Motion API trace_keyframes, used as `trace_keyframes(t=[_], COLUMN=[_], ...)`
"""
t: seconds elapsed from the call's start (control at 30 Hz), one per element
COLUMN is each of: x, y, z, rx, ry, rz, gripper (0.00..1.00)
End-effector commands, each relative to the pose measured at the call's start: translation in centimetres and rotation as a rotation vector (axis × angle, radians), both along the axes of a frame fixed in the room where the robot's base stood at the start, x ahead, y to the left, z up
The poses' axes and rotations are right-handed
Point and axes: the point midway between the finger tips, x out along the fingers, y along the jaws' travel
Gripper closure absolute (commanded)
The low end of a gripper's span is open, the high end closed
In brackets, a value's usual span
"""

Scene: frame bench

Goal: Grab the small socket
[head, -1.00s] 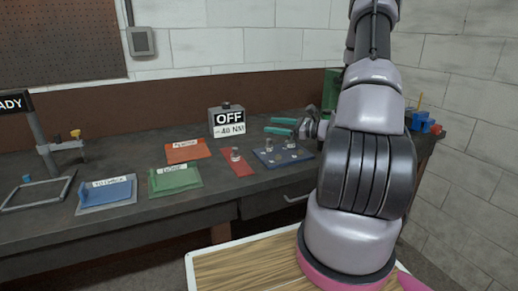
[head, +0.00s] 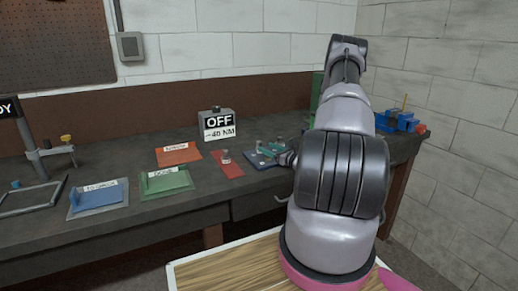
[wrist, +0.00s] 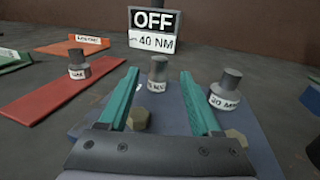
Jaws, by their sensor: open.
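In the wrist view, my gripper (wrist: 158,78) is open, its two teal fingers reaching forward low over the blue tray (wrist: 255,135). A slim grey socket (wrist: 157,70) with a white label stands upright between the fingertips, or just beyond them; its label is not clearly legible. A wider socket (wrist: 226,90), labelled 20 MM, stands just right of the right finger. A third socket (wrist: 78,65) stands on the red mat (wrist: 55,92) to the left. In the head view, my gripper (head: 270,147) is over the blue tray, and my arm hides part of the area.
A box (head: 218,124) reading OFF and 40 NM stands behind. Hexagonal pieces lie on the blue tray, one (wrist: 140,118) between my fingers. Orange (head: 178,154), green (head: 166,182) and blue (head: 98,196) trays lie left. Blue items (head: 400,121) sit at the bench's right end.

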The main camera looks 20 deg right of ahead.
Motion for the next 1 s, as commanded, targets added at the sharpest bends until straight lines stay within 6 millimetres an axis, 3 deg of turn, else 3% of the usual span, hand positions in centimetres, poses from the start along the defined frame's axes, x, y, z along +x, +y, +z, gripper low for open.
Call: trace_keyframes(t=[0.27, 0.57, 0.73, 1.0], x=[3.8, 4.3, 4.2, 4.2], y=[1.3, 1.4, 1.4, 1.4], z=[0.0, 0.0, 0.0, 0.1], rx=[0.000, 0.001, 0.001, 0.001], ry=[-0.002, -0.001, -0.001, -0.001], rz=[0.003, 0.002, 0.002, 0.002], gripper=[0.35, 0.35, 1.00, 1.00])
